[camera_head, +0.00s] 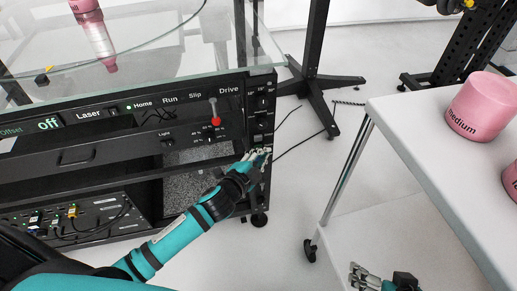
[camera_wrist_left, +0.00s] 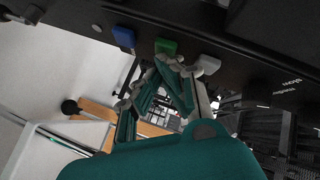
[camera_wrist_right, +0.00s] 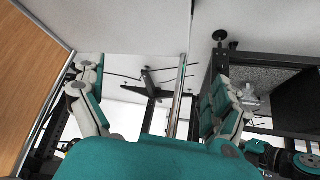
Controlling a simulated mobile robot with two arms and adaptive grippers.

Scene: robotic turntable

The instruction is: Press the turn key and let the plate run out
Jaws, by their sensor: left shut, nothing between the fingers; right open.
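The black control panel (camera_head: 180,105) carries the labels Home, Run, Slip and Drive, with a green light beside Home. The left wrist view shows a blue key (camera_wrist_left: 123,37), a green key (camera_wrist_left: 165,46) and a white key (camera_wrist_left: 208,64) on a black face; I cannot read which is the turn key. My left gripper (camera_head: 259,155) is shut and empty at the panel's lower right end. Its fingertips (camera_wrist_left: 178,62) are at the green key, partly overlapping it; contact is unclear. The glass plate (camera_head: 165,45) lies above the panel. My right gripper (camera_head: 370,277) is open and empty.
A pink and white bottle (camera_head: 97,40) stands on or behind the glass. A red-tipped lever (camera_head: 215,115) sticks out of the panel. A white table (camera_head: 420,130) at right bears a pink "medium" cylinder (camera_head: 483,106).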

